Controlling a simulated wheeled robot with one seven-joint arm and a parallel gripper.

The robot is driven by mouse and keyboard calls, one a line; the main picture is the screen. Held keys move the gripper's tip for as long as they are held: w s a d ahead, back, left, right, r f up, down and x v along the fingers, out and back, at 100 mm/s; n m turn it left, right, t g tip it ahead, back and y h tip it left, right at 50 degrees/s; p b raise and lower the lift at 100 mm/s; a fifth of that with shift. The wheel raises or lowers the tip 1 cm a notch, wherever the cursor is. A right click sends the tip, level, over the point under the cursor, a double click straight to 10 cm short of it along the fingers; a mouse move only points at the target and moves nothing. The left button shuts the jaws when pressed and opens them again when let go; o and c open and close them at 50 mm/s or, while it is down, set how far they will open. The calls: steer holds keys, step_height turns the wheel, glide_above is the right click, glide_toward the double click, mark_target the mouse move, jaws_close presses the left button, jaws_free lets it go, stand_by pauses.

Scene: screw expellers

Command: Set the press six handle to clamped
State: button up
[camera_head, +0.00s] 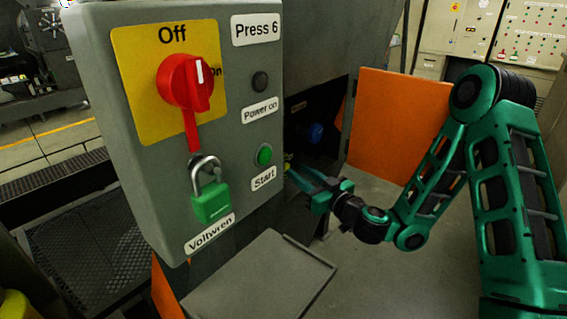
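The Press 6 control box (120,130) fills the left and centre of the head view. Behind its right edge is a dark opening in the machine. A blue knob-like part (316,132) shows in there, and it may belong to the handle. A small label near it is too dim to read, so I cannot tell the handle's position. My gripper (290,172) reaches left into the lower part of this opening, below and left of the blue part. Its fingertips are partly hidden by the box edge and shadow, and I cannot tell whether they are open or touching anything.
The box carries a red rotary switch (186,82) pointing to Off, a green padlock (211,203) below it, and a green Start button (264,154). An orange panel (398,120) stands right of the opening. A grey plate (262,280) juts out below the box.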

steer(key=shift+x, duration=4.25)
steer(key=shift+r, duration=0.1)
steer(key=shift+c, duration=0.4)
jaws_close()
